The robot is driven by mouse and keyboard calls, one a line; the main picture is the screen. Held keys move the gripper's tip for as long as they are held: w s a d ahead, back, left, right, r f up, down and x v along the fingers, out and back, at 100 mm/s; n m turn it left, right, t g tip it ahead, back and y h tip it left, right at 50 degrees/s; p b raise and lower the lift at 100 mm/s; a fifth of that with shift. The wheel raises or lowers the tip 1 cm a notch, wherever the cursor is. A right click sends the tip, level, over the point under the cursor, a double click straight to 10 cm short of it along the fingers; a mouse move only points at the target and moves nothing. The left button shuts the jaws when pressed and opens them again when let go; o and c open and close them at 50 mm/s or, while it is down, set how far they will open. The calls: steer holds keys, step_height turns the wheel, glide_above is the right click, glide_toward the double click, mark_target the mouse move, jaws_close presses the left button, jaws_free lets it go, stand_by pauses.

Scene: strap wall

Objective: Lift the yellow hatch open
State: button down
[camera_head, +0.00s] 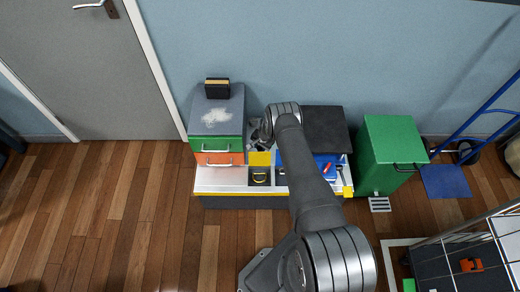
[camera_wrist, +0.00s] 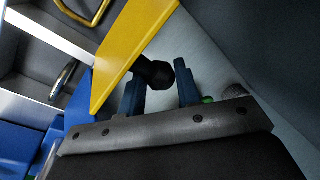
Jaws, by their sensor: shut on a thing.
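The yellow hatch (camera_head: 260,158) is on the low bench and stands tilted up behind an open dark compartment. In the wrist view the hatch (camera_wrist: 132,48) is a slanted yellow panel with a black knob (camera_wrist: 154,73) on its face. My gripper (camera_wrist: 162,84) has its two blue fingers on either side of the knob and is shut on it. In the head view my gripper is mostly hidden behind my own wrist and arm, so the grip shows only in the wrist view.
The compartment holds a yellow loop (camera_head: 260,177). A drawer stack (camera_head: 217,143) with green and orange fronts stands left of the hatch. A dark box (camera_head: 325,127) stands to the right, with a green bin (camera_head: 390,150) beyond. Wooden floor is clear in front left.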

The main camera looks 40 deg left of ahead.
steer(key=shift+w+a, duration=0.4)
steer(key=shift+a, duration=0.05)
steer(key=c, duration=1.1)
jaws_free()
steer(key=shift+d, duration=0.1)
steer(key=shift+o, duration=0.2)
steer(key=shift+s, duration=0.1)
steer(key=shift+d, duration=0.1)
steer(key=d+r, duration=0.3)
steer(key=r, duration=1.4)
steer(key=shift+w, duration=0.3)
steer(key=shift+d+f, duration=0.1)
steer(key=f, duration=0.4)
steer(key=a+f, duration=0.1)
steer(key=f, duration=0.2)
steer(key=a+f, duration=0.1)
steer(key=f, duration=0.3)
steer(key=shift+s+a+f, duration=0.1)
steer(key=shift+s+f, duration=0.15)
steer(key=shift+f, duration=0.2)
